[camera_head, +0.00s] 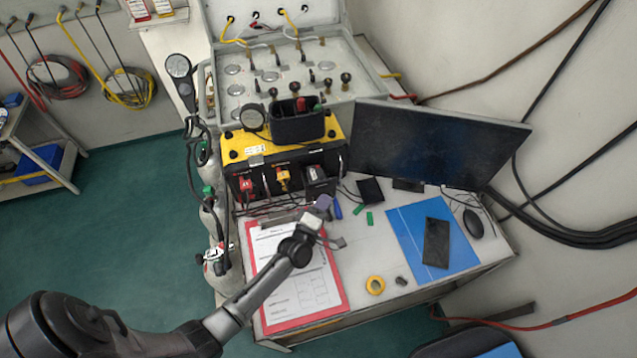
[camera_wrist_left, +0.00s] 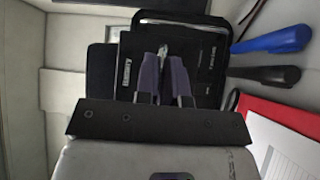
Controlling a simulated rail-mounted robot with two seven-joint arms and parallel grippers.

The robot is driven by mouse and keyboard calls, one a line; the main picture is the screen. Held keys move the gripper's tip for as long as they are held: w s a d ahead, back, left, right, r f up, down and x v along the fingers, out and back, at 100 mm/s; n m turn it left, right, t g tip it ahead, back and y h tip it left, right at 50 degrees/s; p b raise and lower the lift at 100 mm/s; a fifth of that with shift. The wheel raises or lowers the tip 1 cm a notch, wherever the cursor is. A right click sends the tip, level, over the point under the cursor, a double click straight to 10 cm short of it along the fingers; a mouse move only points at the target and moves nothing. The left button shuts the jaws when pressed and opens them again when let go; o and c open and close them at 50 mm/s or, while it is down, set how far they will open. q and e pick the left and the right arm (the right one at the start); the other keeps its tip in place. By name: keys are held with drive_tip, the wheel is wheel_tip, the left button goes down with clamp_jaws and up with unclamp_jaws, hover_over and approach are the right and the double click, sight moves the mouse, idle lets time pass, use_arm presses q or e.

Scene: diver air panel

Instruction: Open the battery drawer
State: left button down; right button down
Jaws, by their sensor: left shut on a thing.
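The yellow and black case (camera_head: 245,145) stands at the back of the table, with red and yellow connectors on its dark front. The drawer, a black labelled unit (camera_head: 316,178), is at the right end of that front. My left gripper (camera_head: 323,203) is just in front of it. In the left wrist view the drawer's black front (camera_wrist_left: 205,68) has pale lettering and a white label. The purple-grey fingers of my left gripper (camera_wrist_left: 163,75) are shut on a part of this front, seemingly its handle, mostly hidden between them. How far the drawer stands out I cannot tell. My right gripper is out of view.
A red clipboard (camera_head: 338,290) with paper lies under my left arm. A monitor (camera_head: 435,145) stands to the right. Gas cylinders (camera_head: 212,220) stand left of the table.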

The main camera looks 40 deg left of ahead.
use_arm(q)
drive_tip(key=shift+s+d, duration=0.3)
drive_tip(key=shift+d, duration=0.2)
drive_tip(key=c, duration=1.2)
unclamp_jaws()
drive_tip(key=shift+c, duration=0.2)
drive_tip(key=b+v, duration=0.1)
drive_tip(key=v, duration=1.1)
drive_tip(key=shift+s, duration=0.3)
drive_tip(key=shift+s+d, duration=0.15)
drive_tip(key=shift+s, duration=0.45)
